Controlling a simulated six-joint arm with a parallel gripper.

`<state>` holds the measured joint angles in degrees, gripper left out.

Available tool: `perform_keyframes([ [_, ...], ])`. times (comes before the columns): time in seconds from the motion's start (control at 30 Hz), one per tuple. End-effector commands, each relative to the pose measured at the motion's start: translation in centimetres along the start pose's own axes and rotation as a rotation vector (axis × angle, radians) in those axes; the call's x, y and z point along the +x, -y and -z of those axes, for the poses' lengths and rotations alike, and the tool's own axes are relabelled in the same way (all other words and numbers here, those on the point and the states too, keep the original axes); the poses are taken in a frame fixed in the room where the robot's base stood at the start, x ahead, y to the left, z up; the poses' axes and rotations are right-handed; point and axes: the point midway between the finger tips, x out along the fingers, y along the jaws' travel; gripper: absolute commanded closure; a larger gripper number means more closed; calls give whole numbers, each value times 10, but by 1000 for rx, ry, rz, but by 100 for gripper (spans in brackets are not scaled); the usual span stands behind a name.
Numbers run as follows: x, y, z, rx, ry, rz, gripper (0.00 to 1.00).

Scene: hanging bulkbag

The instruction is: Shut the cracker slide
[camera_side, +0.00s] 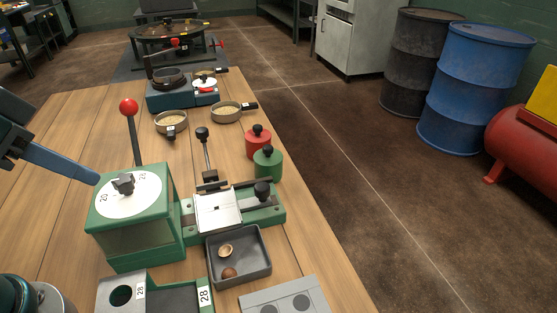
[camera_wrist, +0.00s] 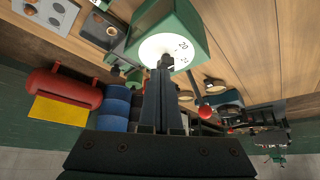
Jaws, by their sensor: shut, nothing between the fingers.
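The cracker is a green box (camera_side: 135,235) with a white numbered dial (camera_side: 128,194) and a black knob on top. A green base (camera_side: 272,212) joins its right side and carries a bright metal plate (camera_side: 217,210) and a black knob (camera_side: 263,191). The plate looks like the slide; how far open it stands I cannot tell. My gripper (camera_side: 97,179) is shut and empty, just left of the dial at about its height. In the wrist view, my gripper (camera_wrist: 162,66) points towards the dial (camera_wrist: 160,47); the base is mostly hidden there.
A red-balled lever (camera_side: 128,107) stands behind the box, and a black-knobbed lever (camera_side: 203,134) behind the plate. A dark tray (camera_side: 267,270) with nut shells sits in front. Red (camera_side: 258,146) and green (camera_side: 267,164) knobbed pots stand behind right.

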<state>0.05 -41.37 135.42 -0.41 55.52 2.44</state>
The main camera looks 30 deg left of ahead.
Motion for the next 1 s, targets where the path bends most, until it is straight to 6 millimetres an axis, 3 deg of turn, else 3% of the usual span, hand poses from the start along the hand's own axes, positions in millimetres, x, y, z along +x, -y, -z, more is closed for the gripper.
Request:
perform_keyframes([
  [0.23, -24, -12, 84, 96, -27, -41, 100],
  [0.47, -14, -36, 152, 196, -13, -92, 100],
  [0.73, 34, -78, 204, 311, 31, -153, 100],
  [1.0, 104, -123, 210, 400, 105, -202, 100],
])
